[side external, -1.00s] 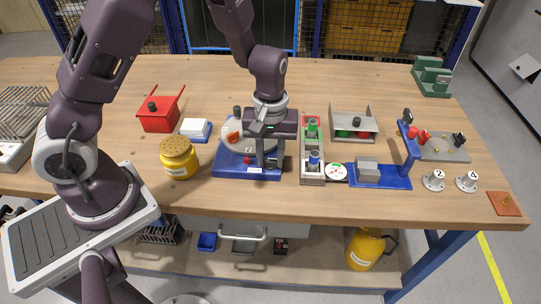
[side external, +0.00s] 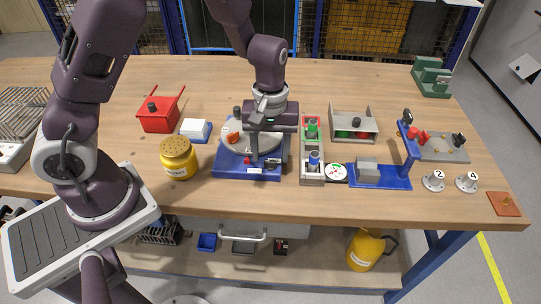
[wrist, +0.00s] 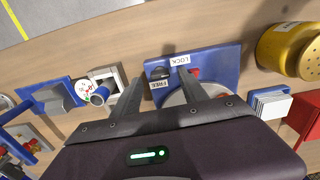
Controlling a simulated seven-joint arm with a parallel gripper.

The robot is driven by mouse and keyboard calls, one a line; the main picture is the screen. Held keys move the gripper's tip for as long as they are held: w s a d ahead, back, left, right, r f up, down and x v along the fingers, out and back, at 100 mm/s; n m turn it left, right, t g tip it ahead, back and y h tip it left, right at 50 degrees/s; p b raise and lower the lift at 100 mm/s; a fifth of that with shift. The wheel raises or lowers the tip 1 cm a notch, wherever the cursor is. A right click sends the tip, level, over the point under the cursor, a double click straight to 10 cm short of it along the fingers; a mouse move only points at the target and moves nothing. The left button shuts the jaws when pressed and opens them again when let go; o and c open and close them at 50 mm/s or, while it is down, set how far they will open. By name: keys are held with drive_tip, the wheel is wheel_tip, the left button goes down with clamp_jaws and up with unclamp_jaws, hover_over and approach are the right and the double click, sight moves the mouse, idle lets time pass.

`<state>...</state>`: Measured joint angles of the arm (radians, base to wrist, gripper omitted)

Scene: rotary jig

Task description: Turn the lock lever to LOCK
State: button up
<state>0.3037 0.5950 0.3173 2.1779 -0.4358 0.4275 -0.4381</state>
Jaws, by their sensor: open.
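The rotary jig has a blue base (side external: 228,172) and a round pale turntable (side external: 231,141). In the wrist view, the blue base (wrist: 222,58) carries a LOCK label (wrist: 183,60) and a FREE label (wrist: 160,85). A dark block, which looks like the lever's handle (wrist: 158,73), sits by the FREE label. A small red part (wrist: 195,72) is near the LOCK label. My gripper (wrist: 160,80) is open, its fingers apart on either side of the dark block and FREE label. In the side view my gripper (side external: 264,155) is low over the jig's front right, hiding part of it; contact cannot be told.
A yellow jar (side external: 178,160) and a white-and-blue block (side external: 195,130) stand left of the jig. A grey tray with green and blue cylinders (side external: 312,170) is close on the right. A red box (side external: 158,118) is farther back left. The table behind is mostly clear.

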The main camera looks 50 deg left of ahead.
sight(270, 161)
wheel_tip(270, 161, up, 5)
drive_tip(key=shift+r, duration=0.1)
drive_tip(key=s+a+r+m+t, duration=0.2)
drive_tip(key=s+r+m+t, duration=0.3)
drive_tip(key=s+r, duration=1.2)
drive_tip(key=s+m, duration=0.2)
drive_tip(key=m, duration=0.2)
drive_tip(key=shift+s+t, duration=0.15)
drive_tip(key=shift+t, duration=0.15)
